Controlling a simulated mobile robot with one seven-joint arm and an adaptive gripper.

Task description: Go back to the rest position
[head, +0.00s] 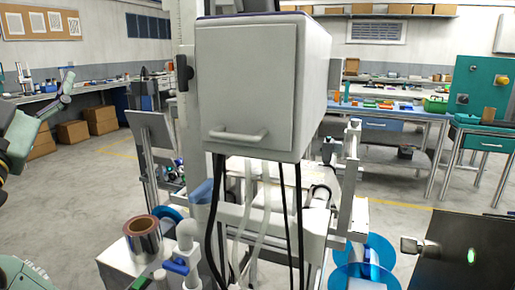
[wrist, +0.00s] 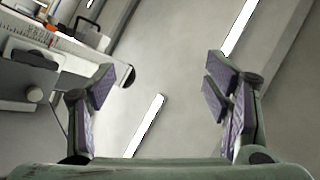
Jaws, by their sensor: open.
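My gripper (wrist: 160,92) shows in the wrist view with its two purple-padded fingers wide apart. It is open and nothing is between the fingers. Behind them is a plain grey surface with pale bright strips. In the head view a green and grey part of my arm is at the left edge; the gripper itself cannot be made out there. A film reel (head: 143,238) with a copper-coloured top and shiny side stands on a pale block at the lower left. Blue discs (head: 364,262) are low at the right of the machine.
A grey machine with a handled box (head: 250,88) and hanging black cables fills the middle of the head view. A dark panel (head: 465,252) is at lower right. Workbenches (head: 395,120) stand behind. In the wrist view, part of some equipment (wrist: 40,75) is close at the left.

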